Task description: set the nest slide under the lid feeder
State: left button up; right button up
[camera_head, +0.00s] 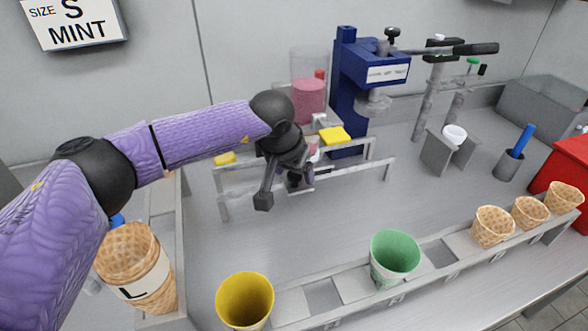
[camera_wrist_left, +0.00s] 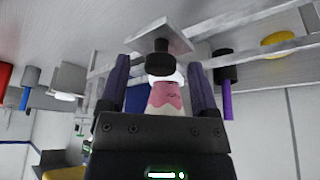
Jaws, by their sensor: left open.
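The lid feeder looks to be the clear tube (camera_head: 309,93) with a pink stack inside, behind the pale rail frame (camera_head: 235,178). My left gripper (camera_head: 300,178) is over the middle of this frame, just in front of the tube. In the left wrist view my left gripper (camera_wrist_left: 160,85) is open, its purple fingers on either side of a black knob (camera_wrist_left: 160,62). The knob is on a grey plate (camera_wrist_left: 155,44), which seems to be the nest slide. A pink-topped piece (camera_wrist_left: 166,96) shows behind the knob. Contact with the knob cannot be told. In the head view my gripper hides most of the slide.
Yellow blocks sit at the frame's right (camera_head: 333,135) and left (camera_head: 225,158). A blue press (camera_head: 348,75) stands behind. A front rack (camera_head: 350,288) holds a yellow cup (camera_head: 245,298), a green cup (camera_head: 395,255) and waffle cones. A large L cone (camera_head: 135,262) stands left.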

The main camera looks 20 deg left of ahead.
pick_arm(q)
jog(key=shift+r, duration=0.15)
jog(key=p+v, duration=0.2)
jog(key=v, duration=0.7)
jog(key=shift+r, duration=0.3)
pick_arm(e)
jog(key=shift+w+a+r, duration=0.25)
jog(key=shift+a+r, duration=0.05)
jog(key=shift+r, duration=0.3)
jog(key=shift+w+a+r, duration=0.25)
jog(key=shift+r, duration=0.3)
pick_arm(q)
jog(key=shift+s, duration=0.15)
